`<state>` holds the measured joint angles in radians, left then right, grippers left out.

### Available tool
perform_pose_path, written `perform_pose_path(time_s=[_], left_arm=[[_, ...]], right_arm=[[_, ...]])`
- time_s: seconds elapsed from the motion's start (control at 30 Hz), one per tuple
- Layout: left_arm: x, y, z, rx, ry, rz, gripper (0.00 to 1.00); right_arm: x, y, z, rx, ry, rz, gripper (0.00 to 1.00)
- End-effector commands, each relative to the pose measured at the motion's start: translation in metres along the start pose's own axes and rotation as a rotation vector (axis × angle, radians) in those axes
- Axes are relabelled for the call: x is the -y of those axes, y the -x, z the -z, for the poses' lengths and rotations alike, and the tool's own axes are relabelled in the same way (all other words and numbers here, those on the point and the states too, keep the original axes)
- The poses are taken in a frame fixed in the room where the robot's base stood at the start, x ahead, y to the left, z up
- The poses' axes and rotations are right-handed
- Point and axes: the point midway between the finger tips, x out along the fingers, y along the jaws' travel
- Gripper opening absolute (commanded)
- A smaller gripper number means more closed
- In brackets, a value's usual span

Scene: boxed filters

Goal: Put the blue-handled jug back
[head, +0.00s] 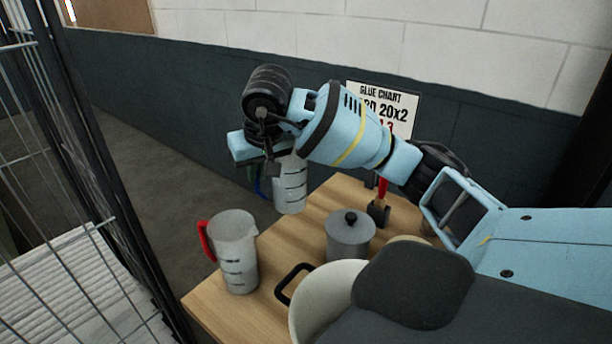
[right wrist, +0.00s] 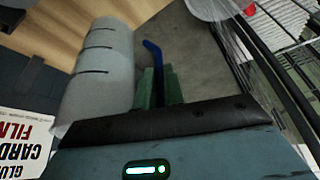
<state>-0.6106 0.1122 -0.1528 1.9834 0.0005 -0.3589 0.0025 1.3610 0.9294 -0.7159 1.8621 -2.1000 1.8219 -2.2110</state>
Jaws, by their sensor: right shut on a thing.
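The blue-handled jug (head: 291,188) is a translucent grey-white measuring jug with dark marks. My right gripper (head: 262,168) is shut on its blue handle, to the left of the jug's body. The jug looks roughly upright near the table's far edge; I cannot tell for sure whether its base touches anything. In the right wrist view the jug (right wrist: 100,80) fills the left side, and its blue handle (right wrist: 154,55) lies between the green fingers (right wrist: 159,88). My left gripper does not show.
A red-handled jug (head: 238,262) stands on the wooden table's (head: 268,312) left part. A lidded grey pot (head: 350,238), a cream pot (head: 318,296) with a black handle and a red-handled brush (head: 379,212) are to the right. A sign (head: 402,108) stands behind; a wire cage (head: 75,170) is left.

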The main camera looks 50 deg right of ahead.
Motion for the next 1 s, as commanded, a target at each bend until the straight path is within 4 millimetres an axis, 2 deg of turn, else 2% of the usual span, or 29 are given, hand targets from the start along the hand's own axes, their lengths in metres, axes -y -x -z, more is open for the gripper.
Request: perform_pose_path(time_s=[0.37, 0.7, 1.0], left_arm=[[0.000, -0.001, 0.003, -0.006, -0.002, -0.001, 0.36], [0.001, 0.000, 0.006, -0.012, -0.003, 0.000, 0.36], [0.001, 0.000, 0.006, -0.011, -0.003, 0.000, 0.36]], right_arm=[[-0.005, -0.001, 0.004, -0.002, -0.012, -0.007, 0.00], [-0.006, -0.047, -0.016, -0.001, -0.011, -0.007, 0.00], [-0.005, -0.056, -0.019, -0.004, -0.012, -0.006, 0.00]])
